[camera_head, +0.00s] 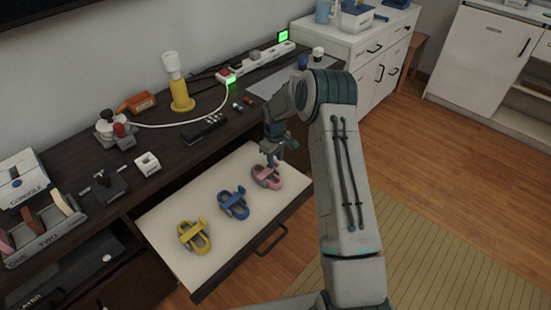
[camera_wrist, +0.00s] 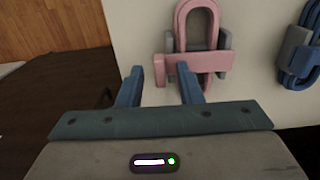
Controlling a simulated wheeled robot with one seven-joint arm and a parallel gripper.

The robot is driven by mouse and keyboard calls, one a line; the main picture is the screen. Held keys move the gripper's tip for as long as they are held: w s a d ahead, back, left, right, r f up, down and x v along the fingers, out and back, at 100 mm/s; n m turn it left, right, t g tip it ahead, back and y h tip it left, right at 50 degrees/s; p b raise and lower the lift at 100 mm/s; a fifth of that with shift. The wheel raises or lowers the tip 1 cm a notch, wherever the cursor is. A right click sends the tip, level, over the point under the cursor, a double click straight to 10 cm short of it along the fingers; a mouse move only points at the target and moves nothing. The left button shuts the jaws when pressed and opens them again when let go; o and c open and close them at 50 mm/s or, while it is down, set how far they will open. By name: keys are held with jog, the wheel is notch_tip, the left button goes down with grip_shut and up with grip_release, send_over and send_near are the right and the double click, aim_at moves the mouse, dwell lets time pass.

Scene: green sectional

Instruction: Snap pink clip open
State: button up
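The pink clip (camera_head: 266,176) lies on the white bottom of an open drawer (camera_head: 176,234), nearest the back right of three clips. In the wrist view the pink clip (camera_wrist: 201,62) shows a looped end, a grey part behind and a pink crossbar. My gripper (camera_head: 272,158) is just above the clip in the head view.
A blue clip (camera_head: 233,203) and a yellow clip (camera_head: 194,237) lie in the drawer to the left.

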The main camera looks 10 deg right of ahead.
grip_shut()
